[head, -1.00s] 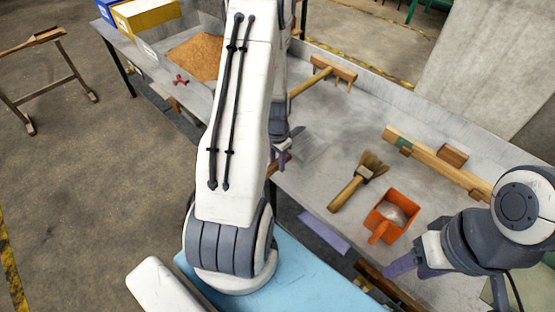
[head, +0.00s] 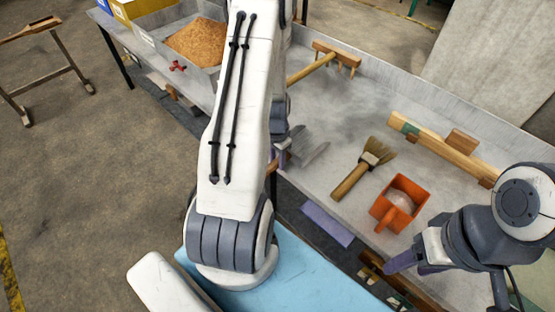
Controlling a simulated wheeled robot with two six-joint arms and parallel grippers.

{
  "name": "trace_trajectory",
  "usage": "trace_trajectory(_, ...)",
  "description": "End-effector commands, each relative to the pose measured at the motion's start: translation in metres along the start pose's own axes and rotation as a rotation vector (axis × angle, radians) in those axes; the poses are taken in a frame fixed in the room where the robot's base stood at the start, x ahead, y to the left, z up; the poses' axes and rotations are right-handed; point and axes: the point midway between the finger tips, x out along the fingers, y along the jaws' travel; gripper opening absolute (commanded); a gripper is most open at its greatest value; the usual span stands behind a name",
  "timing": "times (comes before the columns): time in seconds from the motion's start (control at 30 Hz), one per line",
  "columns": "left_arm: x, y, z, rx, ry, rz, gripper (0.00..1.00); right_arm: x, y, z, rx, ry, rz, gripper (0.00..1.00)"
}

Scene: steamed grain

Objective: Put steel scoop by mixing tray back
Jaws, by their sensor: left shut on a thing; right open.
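My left gripper (head: 284,150) is partly hidden behind my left arm, over the near edge of the grey table. It is shut on the steel scoop (head: 311,155), whose grey metal part points right over the tabletop. Most of its handle is hidden by the gripper and arm; I cannot tell whether the metal touches the table. The mixing tray (head: 150,57), grey with orange-brown grain in it, stands at the far left end of the table. My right gripper (head: 407,266) is open and empty, low at the right, near the table's front edge.
A brush (head: 364,168) and an orange scoop (head: 400,203) lie right of the steel scoop. A wooden rake (head: 318,66) lies behind. A wooden beam (head: 445,147) lies along the back right. A red object (head: 178,66) is by the tray. The table's middle is clear.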

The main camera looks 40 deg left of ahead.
Motion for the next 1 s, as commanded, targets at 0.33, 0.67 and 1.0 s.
trace_trajectory(0.33,-0.0002,0.0000,-0.0004,0.000,0.001,-0.001,0.00,0.0003,0.0000,0.0000,0.000,0.000,0.000,0.58)
trace_trajectory(0.67,0.0058,0.0000,-0.0002,0.000,0.001,0.000,0.00,0.0055,0.0004,0.0003,0.000,0.000,0.000,0.58)
trace_trajectory(1.0,0.0060,0.0000,-0.0001,0.000,0.000,0.000,0.70,0.0055,0.0004,0.0003,0.000,0.000,0.000,0.58)
